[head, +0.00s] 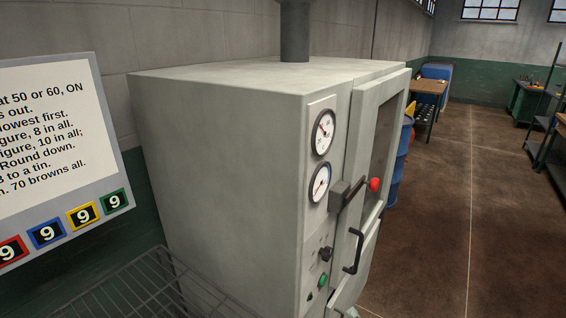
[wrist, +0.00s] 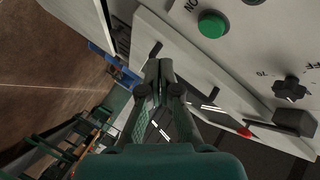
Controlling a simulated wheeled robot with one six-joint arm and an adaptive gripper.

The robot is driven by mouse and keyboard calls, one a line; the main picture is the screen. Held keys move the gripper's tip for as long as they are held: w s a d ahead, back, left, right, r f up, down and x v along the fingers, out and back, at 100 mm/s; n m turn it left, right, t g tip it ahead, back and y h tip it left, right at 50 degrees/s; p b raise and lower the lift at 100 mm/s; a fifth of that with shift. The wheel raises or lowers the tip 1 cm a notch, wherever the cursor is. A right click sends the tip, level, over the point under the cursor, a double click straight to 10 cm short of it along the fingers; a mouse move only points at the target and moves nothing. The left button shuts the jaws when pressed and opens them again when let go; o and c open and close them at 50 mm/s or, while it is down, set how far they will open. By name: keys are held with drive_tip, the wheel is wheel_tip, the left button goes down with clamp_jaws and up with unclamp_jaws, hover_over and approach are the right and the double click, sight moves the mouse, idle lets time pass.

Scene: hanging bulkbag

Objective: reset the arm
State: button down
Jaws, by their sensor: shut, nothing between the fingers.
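My gripper (wrist: 158,78) shows in the wrist view with its dark green fingers together and nothing between them. It is in front of the grey cabinet's panel and door edge; whether it touches anything I cannot tell. The arm does not clearly show in the head view. The large grey cabinet (head: 235,150) fills the middle of the head view.
The cabinet carries two gauges (head: 323,132), a red-tipped lever (head: 374,184), a black door handle (head: 354,251), a dark knob (head: 325,254) and a green button (head: 323,280). A notice board (head: 45,150) and wire rack (head: 135,290) are left. Open floor (head: 440,230) lies right.

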drive_tip(key=s+a+f+n+h, duration=0.1)
drive_tip(key=s+f+n, duration=0.15)
drive_tip(key=s, duration=1.05)
drive_tip(key=s+f+n+h, duration=0.1)
drive_tip(key=s+f, duration=0.2)
drive_tip(key=s, duration=1)
drive_tip(key=s+r+n, duration=0.2)
drive_tip(key=s+r, duration=0.4)
drive_tip(key=s, duration=0.4)
drive_tip(key=s+r+n, duration=0.3)
drive_tip(key=s+r, duration=0.3)
drive_tip(key=s, duration=0.5)
drive_tip(key=shift+a+n, duration=0.35)
drive_tip(key=shift+a, duration=0.1)
